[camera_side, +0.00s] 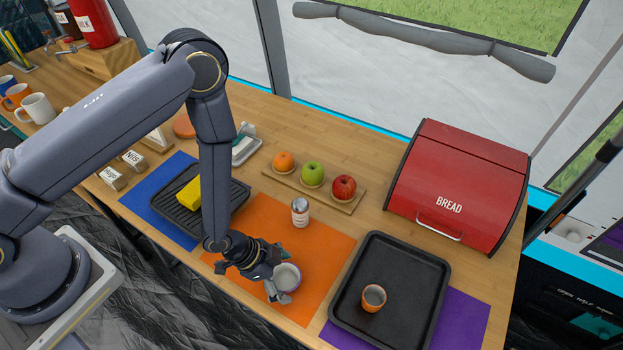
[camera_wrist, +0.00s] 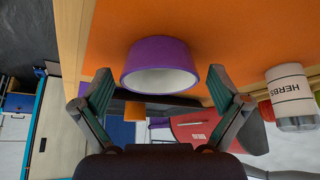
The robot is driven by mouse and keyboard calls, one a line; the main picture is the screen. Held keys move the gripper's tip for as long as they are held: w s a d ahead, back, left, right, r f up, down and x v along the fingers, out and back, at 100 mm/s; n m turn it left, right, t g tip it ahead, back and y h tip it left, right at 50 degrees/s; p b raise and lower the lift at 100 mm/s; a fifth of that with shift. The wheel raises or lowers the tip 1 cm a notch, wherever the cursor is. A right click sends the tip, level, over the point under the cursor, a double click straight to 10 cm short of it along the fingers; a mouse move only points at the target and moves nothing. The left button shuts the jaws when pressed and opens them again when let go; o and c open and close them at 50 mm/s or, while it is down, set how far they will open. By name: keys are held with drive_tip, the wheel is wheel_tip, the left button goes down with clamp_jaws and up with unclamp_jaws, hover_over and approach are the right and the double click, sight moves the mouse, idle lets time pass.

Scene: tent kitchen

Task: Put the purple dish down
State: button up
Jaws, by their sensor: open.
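The purple dish (camera_side: 287,278) is a small bowl, pale inside, upright over the orange mat (camera_side: 258,215) near its front edge. It looks to be resting on the mat. In the wrist view the dish (camera_wrist: 160,53) lies between my two fingers, its purple side and white opening showing. My gripper (camera_side: 277,285) is around the dish in the side view and hides part of it. In the wrist view my gripper (camera_wrist: 158,80) is open, with a small gap between each finger and the dish.
A herbs jar (camera_side: 300,212) stands on the mat behind the dish. A black tray (camera_side: 415,265) with an orange cup (camera_side: 373,298) lies to the right. A fruit board (camera_side: 330,196) and red bread box (camera_side: 463,185) stand behind. A grill pan with yellow food (camera_side: 190,193) is left.

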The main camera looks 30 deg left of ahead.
drive_tip(key=shift+r, duration=0.3)
drive_tip(key=v, duration=0.6)
drive_tip(key=shift+a+r, duration=0.15)
drive_tip(key=shift+r, duration=0.1)
drive_tip(key=w+a+r+n+t+y, duration=0.15)
drive_tip(key=w+a+r, duration=0.3)
drive_tip(key=r, duration=0.45)
drive_tip(key=w+a+r+n+t+y, duration=0.1)
drive_tip(key=w+a+r+n+y, duration=0.15)
drive_tip(key=a+r, duration=0.55)
drive_tip(key=s+a+r+n, duration=0.3)
drive_tip(key=s+r, duration=0.3)
drive_tip(key=r, duration=0.3)
drive_tip(key=s+a+r+n+y, duration=0.1)
drive_tip(key=s+a+r+n, duration=0.2)
drive_tip(key=s+r, duration=0.4)
wheel_tip(320, 180, up, 2)
drive_tip(key=shift+s+a+r+n, duration=0.15)
drive_tip(key=shift+a+n, duration=0.2)
drive_tip(key=shift+n, duration=0.15)
